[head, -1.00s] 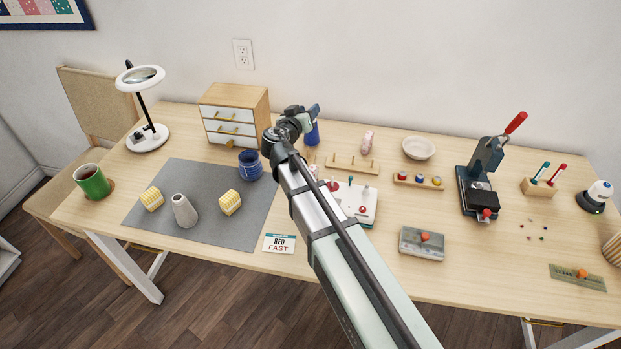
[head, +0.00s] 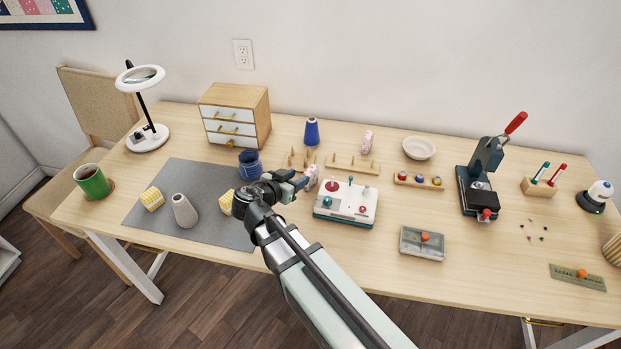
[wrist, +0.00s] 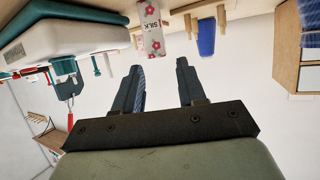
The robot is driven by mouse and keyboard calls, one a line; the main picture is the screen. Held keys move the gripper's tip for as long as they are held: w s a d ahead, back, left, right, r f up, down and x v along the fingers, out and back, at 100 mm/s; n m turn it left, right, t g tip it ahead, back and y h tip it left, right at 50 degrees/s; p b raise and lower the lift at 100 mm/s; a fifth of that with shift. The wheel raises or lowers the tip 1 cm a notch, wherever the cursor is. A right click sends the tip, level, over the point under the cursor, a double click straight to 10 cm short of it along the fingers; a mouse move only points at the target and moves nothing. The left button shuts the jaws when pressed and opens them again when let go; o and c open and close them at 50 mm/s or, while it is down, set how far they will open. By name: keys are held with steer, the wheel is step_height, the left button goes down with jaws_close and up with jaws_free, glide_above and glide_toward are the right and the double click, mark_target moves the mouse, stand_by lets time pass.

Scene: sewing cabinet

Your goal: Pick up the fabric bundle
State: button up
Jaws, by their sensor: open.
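My gripper (head: 298,183) is open and empty above the table, just right of the grey mat. Its two fingers (wrist: 160,68) show apart in the wrist view, with nothing between them. No item is plainly marked as the fabric bundle. A pink flowered piece labelled SILK (head: 311,177) is close beside my fingers and also shows in the wrist view (wrist: 153,33). A similar pink piece (head: 367,141) stands farther back. Two yellow checked bundles lie on the mat, one at left (head: 153,199) and one (head: 227,203) partly hidden by my wrist.
A blue spool (head: 312,132), wooden racks (head: 352,164) and a red-and-white machine (head: 346,203) stand near my gripper. A drawer cabinet (head: 235,115) is behind.

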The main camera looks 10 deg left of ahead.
mark_target(310, 171)
steer(key=x, duration=0.4)
steer(key=shift+x, duration=2.7)
steer(key=shift+d+r, duration=0.15)
steer(key=shift+c, duration=0.4)
jaws_close()
